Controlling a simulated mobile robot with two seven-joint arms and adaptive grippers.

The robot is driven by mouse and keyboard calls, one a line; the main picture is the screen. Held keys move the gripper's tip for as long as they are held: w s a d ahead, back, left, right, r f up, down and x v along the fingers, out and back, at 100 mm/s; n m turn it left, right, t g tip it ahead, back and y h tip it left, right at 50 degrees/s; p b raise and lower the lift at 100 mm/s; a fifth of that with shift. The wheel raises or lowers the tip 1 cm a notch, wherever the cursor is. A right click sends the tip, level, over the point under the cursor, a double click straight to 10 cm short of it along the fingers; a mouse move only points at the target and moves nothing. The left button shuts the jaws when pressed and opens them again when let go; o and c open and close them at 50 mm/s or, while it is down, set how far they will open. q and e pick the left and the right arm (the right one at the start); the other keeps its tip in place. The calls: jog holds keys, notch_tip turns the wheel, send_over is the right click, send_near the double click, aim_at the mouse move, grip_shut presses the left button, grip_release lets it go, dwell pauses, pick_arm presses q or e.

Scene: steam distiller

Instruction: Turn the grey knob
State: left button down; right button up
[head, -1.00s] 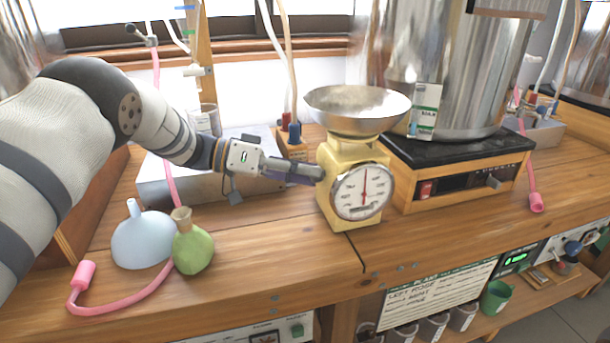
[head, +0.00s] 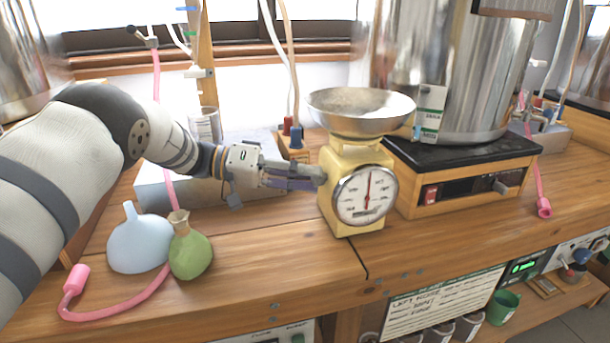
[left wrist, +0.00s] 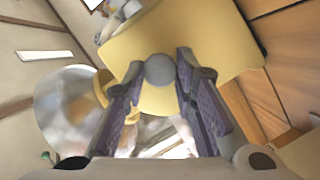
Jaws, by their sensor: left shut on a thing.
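The yellow kitchen scale (head: 350,165) stands on the wooden bench, with a round white dial facing front and a steel bowl on top. The grey knob (left wrist: 160,69) shows in the left wrist view as a round grey end against the scale's yellow side. My left gripper (head: 314,180) reaches in from the left to that side. In the left wrist view, the two purple-padded fingers of my left gripper (left wrist: 160,73) lie on either side of the knob, shut on it. In the head view the fingers largely hide the knob. My right gripper is not in view.
A black-topped wooden heater (head: 460,185) with a big steel vessel (head: 465,70) stands right of the scale. The bench front before the scale is clear.

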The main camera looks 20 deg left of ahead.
pick_arm(q)
jog(key=c, duration=1.3)
grip_release()
jog(key=v, duration=1.2)
jog(key=shift+r, duration=0.15)
